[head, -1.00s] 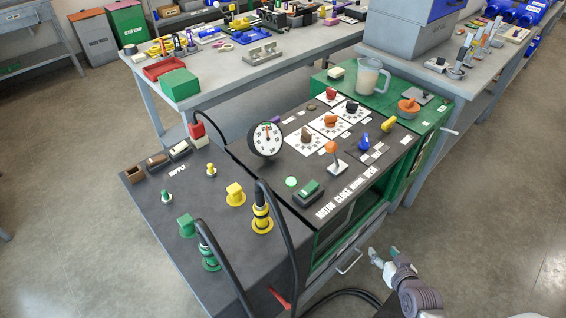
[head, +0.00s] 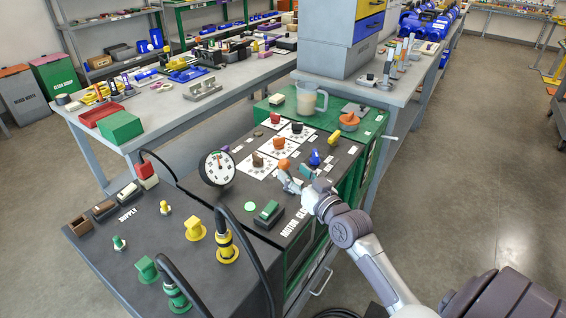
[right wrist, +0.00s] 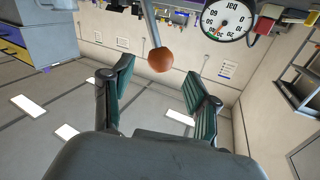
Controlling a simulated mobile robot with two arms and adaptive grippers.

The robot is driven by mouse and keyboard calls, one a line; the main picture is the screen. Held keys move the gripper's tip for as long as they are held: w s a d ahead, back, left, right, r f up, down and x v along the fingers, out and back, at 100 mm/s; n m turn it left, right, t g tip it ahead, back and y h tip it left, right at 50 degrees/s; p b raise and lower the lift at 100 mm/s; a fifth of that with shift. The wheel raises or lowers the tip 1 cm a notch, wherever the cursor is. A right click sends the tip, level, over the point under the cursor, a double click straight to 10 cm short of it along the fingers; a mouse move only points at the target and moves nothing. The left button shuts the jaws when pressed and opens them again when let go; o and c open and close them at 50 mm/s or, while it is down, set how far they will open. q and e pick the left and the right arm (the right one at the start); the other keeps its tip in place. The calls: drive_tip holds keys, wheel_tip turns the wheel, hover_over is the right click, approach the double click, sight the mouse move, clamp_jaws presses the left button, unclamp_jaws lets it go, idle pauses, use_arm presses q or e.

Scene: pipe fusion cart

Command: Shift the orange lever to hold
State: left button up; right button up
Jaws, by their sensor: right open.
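The orange lever's round knob (head: 284,164) shows on the black panel of the cart (head: 205,270) in the head view. My gripper hides most of its stem and the label by its base. In the right wrist view the orange ball (right wrist: 160,60) on its grey stem is beyond the fingertips, roughly centred across the gap. My right gripper (head: 295,174) is close beside the lever in the head view. Its two green-padded fingers (right wrist: 158,80) are spread and nothing is held; I see no contact. My left gripper is not in view.
Close around are a blue knob (head: 315,157), several dial knobs, a green rocker switch (head: 268,210) and a round gauge (head: 217,168). A black hose (head: 246,240) arches over the front of the cart. A clear jug (head: 307,103) stands behind on the green top.

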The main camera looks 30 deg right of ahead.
sight(288, 167)
drive_tip(key=w, duration=0.5)
drive_tip(key=shift+w, duration=0.2)
clamp_jaws()
